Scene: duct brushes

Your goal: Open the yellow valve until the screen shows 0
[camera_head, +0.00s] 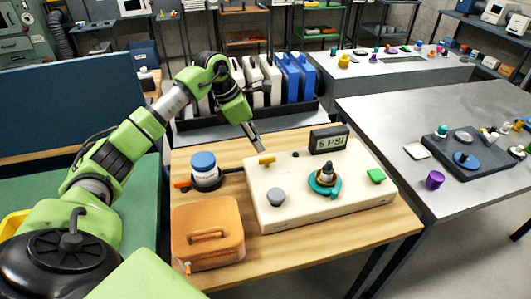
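The yellow valve (267,160) is a small handle on the top left of a cream panel box (320,205) on the wooden table. The screen (328,139) at the back of the box is black and reads 5 PSI. My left gripper (256,143) comes down from the upper left, with its grey fingertips just above and behind the yellow valve. They appear apart from it, though the small gap is hard to judge. The fingers show as one narrow grey shape, so their opening is unclear. My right gripper is not in view.
The box also bears a grey knob (276,196), a teal-based fitting (325,181) and a green knob (376,176). A blue-lidded jar (205,171) and an orange case (208,233) stand left of it. Blue and white canisters stand behind the table.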

